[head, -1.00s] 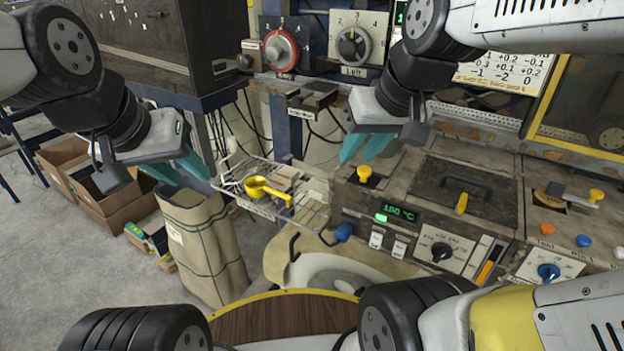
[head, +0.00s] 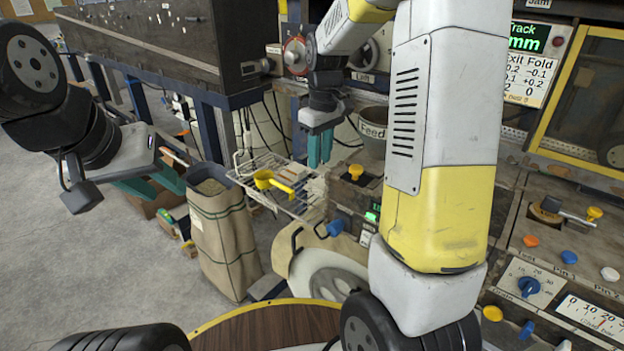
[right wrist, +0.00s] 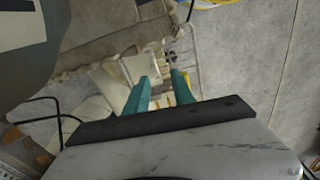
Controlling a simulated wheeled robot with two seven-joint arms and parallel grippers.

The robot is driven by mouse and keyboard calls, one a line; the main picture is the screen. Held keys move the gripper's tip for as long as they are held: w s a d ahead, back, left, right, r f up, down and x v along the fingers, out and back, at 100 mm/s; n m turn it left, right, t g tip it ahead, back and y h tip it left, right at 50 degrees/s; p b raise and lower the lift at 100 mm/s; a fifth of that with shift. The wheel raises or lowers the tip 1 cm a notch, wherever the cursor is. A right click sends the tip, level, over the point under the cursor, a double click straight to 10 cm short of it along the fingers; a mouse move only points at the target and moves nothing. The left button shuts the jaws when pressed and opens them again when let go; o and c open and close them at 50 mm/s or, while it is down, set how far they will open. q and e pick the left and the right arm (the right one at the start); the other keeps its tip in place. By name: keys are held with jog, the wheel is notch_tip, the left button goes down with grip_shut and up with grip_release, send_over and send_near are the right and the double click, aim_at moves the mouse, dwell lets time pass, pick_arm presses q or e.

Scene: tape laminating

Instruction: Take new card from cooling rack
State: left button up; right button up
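The wire cooling rack (head: 243,171) stands left of the machine bench in the head view, with a yellow scoop (head: 266,181) on it. Small pale and brown flat pieces lie at the rack's back; I cannot tell which is the new card. My right gripper (head: 320,150) points down above the rack's right end, its teal fingers apart with nothing seen between them. In the right wrist view the rack (right wrist: 196,45) shows beyond the fingertips (right wrist: 160,84), with a pale flat piece (right wrist: 143,66) there. My left gripper (head: 150,188) is open and empty, left of the rack.
A burlap sack (head: 222,235) stands below the rack's left side. A feed bucket (head: 373,130) is right of my right gripper. My right arm hides much of the bench.

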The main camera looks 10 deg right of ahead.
aim_at(318, 184)
jog(key=shift+n+g, duration=0.3)
jog(key=shift+n, duration=0.1)
jog(key=f, duration=0.3)
jog(key=w+f, duration=0.1)
jog(key=f, duration=0.3)
jog(key=w+f, duration=0.1)
jog(key=f, duration=0.2)
jog(key=shift+f, duration=0.2)
grip_shut()
